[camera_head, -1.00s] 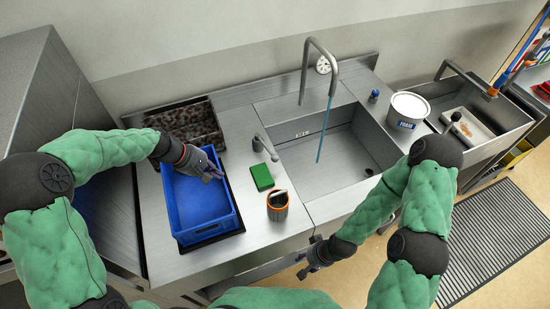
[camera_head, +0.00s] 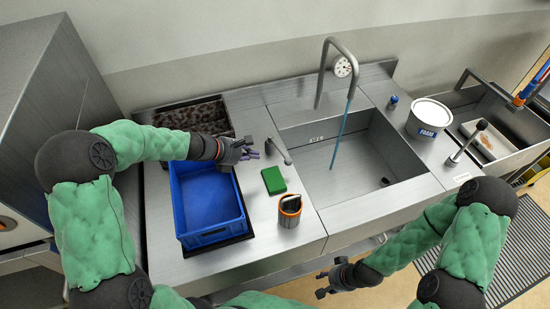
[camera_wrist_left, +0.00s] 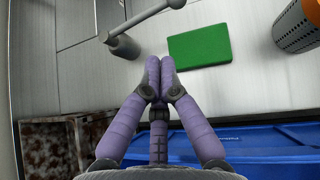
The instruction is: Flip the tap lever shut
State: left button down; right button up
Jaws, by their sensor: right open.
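The grey tap lever (camera_head: 280,150) stands on the counter left of the sink. In the left wrist view its rod (camera_wrist_left: 145,18) slants to the upper right above a short round base (camera_wrist_left: 122,48). A blue stream of water (camera_head: 341,135) runs from the tall tap spout (camera_head: 338,48) into the sink (camera_head: 360,165). My left gripper (camera_head: 250,152) is just left of the lever, apart from it. In the left wrist view its purple fingertips (camera_wrist_left: 160,75) are together with nothing between them. My right gripper (camera_head: 322,285) is open and empty, low in front of the counter.
A green block (camera_head: 273,180) and an orange-and-grey cup (camera_head: 290,210) stand right of the blue crate (camera_head: 206,203). A white tub (camera_head: 428,117) stands right of the sink. A dark grate-like tray (camera_head: 190,115) lies behind the crate.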

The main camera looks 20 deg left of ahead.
aim_at(280, 151)
pick_arm(q)
jog(key=b+x, duration=0.2)
jog(key=x, duration=0.8)
jog(key=shift+f, duration=0.1)
dwell(0.3)
